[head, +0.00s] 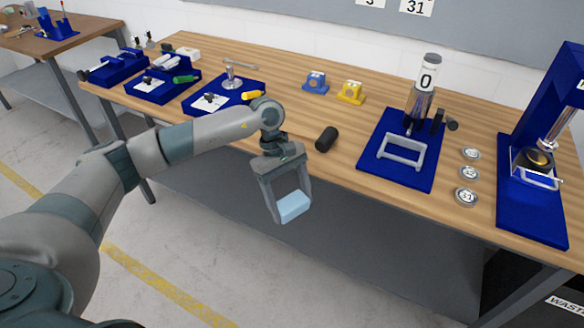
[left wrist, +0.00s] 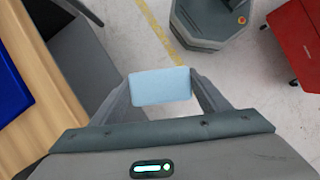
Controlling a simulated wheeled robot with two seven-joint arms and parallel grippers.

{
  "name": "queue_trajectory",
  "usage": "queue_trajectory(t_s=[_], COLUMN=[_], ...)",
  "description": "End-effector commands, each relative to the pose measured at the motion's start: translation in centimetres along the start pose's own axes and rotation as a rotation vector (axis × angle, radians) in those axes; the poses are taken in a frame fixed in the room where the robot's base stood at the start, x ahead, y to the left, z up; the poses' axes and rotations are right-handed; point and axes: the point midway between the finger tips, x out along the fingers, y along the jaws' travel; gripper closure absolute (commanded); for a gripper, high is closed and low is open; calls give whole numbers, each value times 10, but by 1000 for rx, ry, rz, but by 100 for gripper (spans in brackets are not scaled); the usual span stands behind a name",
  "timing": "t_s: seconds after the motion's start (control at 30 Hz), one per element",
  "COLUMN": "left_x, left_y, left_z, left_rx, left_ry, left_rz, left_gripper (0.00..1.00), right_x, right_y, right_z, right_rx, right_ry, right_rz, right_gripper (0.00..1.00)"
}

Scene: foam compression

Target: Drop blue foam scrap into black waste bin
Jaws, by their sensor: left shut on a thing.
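My left gripper (head: 290,205) is shut on a light blue foam scrap (head: 293,207), a small block held between the two fingertips. It hangs in front of the wooden table's front edge, over the floor side. In the left wrist view the foam scrap (left wrist: 160,86) sits between the fingers of my left gripper (left wrist: 161,88), with floor below it. Part of a black bin (head: 570,303) with a "WASTE" label shows at the lower right corner of the head view, mostly cut off by the frame and below the table. My right gripper is not in view.
The wooden table (head: 300,125) carries blue fixtures at left, a blue mat (head: 376,166) with a cylinder marked 0, several round weights and a blue press (head: 515,215) at right. A black cylinder (head: 326,138) lies near the front edge. A red cabinet (left wrist: 298,40) stands on the floor.

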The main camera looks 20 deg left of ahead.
Motion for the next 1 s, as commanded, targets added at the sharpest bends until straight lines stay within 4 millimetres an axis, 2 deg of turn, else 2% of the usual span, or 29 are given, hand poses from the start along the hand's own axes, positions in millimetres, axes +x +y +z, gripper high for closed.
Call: queue_trajectory(t_s=[0.03,0.2,0.3,0.43,0.6,1.0], left_x=[12,44,57,67,71,71], left_y=[-13,-59,-83,-105,-115,-114], left_z=[10,39,51,60,64,64], left_rx=[113,523,724,902,987,986], left_ry=[-1,-1,0,1,2,2], left_rz=[-50,-218,-300,-374,-408,-407], left_gripper=[52,52,52,52,52,52], right_x=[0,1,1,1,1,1], right_y=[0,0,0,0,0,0], right_z=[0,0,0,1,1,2], right_rx=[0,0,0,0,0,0], right_ry=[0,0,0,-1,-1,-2], right_rz=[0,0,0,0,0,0], right_gripper=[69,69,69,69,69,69])
